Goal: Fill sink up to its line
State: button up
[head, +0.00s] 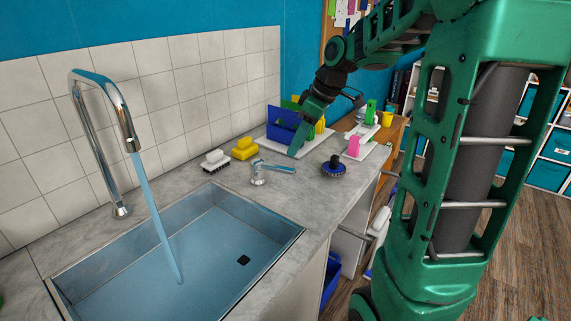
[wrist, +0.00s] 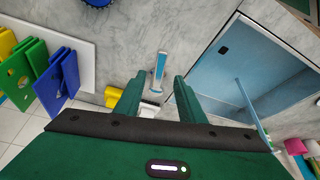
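The sink (head: 292,237) is a rectangular metal basin in the grey counter, with bluish water (head: 120,285) inside. I cannot make out a fill line. The chrome tap (head: 105,90) stands at the back left, and a blue stream (head: 155,215) runs from it into the sink. The tap lever (head: 272,168), chrome with a blue handle, stands beyond the sink's far right corner. It also shows in the wrist view (wrist: 158,72). My gripper (head: 297,150) is past the lever, pointing down. In the wrist view my gripper (wrist: 157,90) is open and empty, the lever ahead between its fingers.
A white brush (head: 215,161) and yellow sponge (head: 245,148) lie by the tiled wall. A round blue brush (head: 334,167) lies right of the lever. Blue, green and yellow boards (head: 283,124) stand on a white tray behind my gripper. A dark square drain (head: 243,260) shows in the sink.

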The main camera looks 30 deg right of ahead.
aim_at(285, 168)
jog(key=x, duration=0.8)
grip_shut()
jog(key=shift+s, duration=0.1)
